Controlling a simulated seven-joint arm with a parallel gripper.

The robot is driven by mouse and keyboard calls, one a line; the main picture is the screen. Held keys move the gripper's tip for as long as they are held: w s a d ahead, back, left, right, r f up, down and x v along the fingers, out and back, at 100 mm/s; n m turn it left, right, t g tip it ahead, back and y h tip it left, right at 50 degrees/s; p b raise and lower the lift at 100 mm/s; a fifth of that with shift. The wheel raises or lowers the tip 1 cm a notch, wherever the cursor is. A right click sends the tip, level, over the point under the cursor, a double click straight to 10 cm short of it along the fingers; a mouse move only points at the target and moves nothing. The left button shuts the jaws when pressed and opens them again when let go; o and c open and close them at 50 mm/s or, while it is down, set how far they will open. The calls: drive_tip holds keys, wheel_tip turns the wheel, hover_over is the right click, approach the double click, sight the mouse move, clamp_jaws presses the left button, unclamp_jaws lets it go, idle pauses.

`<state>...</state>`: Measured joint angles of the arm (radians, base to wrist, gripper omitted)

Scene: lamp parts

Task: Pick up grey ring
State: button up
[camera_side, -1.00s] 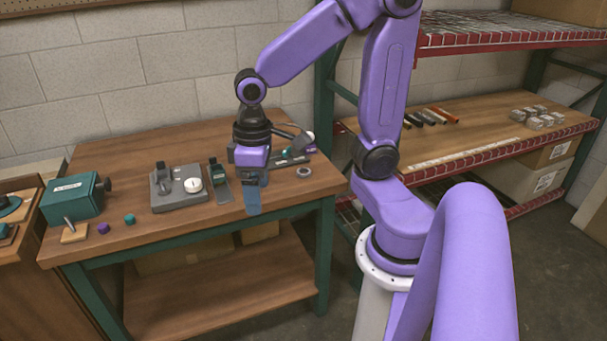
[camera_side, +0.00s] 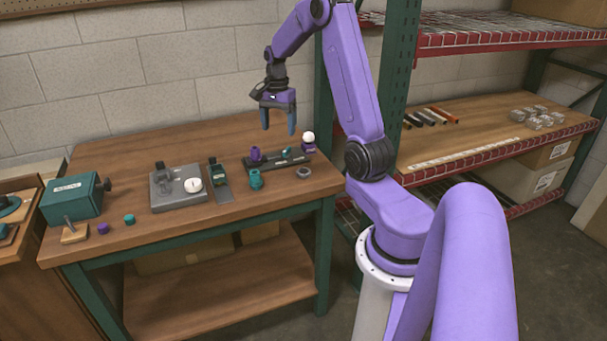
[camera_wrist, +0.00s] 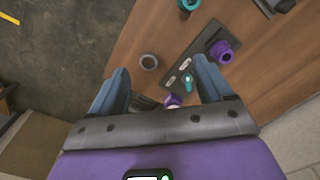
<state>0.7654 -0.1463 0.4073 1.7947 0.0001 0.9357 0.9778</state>
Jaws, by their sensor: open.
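The grey ring (camera_side: 304,172) lies flat on the wooden table near its right front corner. In the wrist view the grey ring (camera_wrist: 149,62) lies on the table, beyond and between my two fingers. My gripper (camera_side: 279,130) is open and empty. It hangs well above the back right of the table, above the black tray, fingers pointing down. In the wrist view my gripper's (camera_wrist: 160,85) blue fingers stand wide apart.
A black tray (camera_side: 272,162) holds purple parts and a white bulb (camera_side: 308,137). A teal cup (camera_side: 255,179) stands by its front. The shelf rack rises at the right.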

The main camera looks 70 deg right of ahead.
drive_tip(key=s+d+f+m, duration=0.2)
drive_tip(key=s+d+m, duration=0.2)
drive_tip(key=d, duration=0.4)
wheel_tip(320, 180, down, 12)
drive_tip(key=shift+s+r, duration=0.15)
drive_tip(key=shift+r, duration=0.05)
drive_tip(key=shift+s+f, duration=0.2)
drive_tip(key=shift+f, duration=2.45)
drive_tip(key=c, duration=1.1)
